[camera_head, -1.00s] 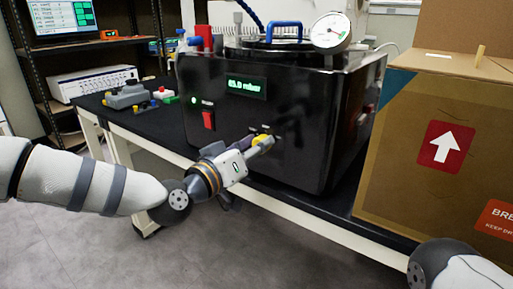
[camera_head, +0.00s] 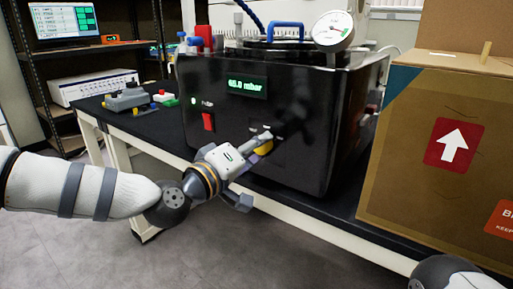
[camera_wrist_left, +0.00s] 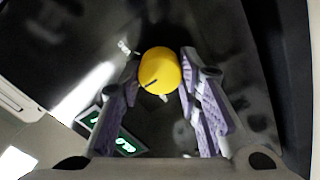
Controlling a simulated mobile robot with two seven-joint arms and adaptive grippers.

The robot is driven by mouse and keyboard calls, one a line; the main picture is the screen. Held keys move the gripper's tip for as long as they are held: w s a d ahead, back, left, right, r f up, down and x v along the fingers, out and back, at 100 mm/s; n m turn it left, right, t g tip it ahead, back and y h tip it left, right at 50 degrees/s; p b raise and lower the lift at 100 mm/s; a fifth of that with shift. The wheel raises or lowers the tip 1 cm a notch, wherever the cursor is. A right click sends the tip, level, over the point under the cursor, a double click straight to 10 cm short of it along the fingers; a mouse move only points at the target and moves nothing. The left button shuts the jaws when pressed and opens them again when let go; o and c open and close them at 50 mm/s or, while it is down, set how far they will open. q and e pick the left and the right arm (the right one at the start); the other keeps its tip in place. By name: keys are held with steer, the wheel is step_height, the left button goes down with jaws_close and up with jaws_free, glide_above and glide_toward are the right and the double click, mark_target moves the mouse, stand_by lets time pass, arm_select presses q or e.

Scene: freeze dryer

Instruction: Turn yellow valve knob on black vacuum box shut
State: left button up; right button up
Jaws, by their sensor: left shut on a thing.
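The black vacuum box (camera_head: 300,125) stands on the bench, with a lit green display (camera_head: 247,85) and a red switch (camera_head: 208,122) on its front. The yellow valve knob (camera_head: 264,147) is low on that front, partly hidden by my left gripper (camera_head: 262,144). In the left wrist view the knob (camera_wrist_left: 160,70) is round, with a dark line on its face. It sits between the tips of the two purple-padded fingers (camera_wrist_left: 160,72), which are shut on it. My right gripper is out of view; only a piece of my right arm shows at the bottom right.
A large cardboard box (camera_head: 425,150) stands close on the right. A pressure gauge (camera_head: 333,31) and a blue handle (camera_head: 285,30) top the vacuum box. A grey control box (camera_head: 127,97) with coloured buttons sits on the bench at left. Floor in front is clear.

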arm_select(q)
steer(key=shift+f, duration=0.1)
steer(key=o, duration=1.1)
steer(key=shift+o, duration=0.2)
steer(key=shift+s, duration=0.1)
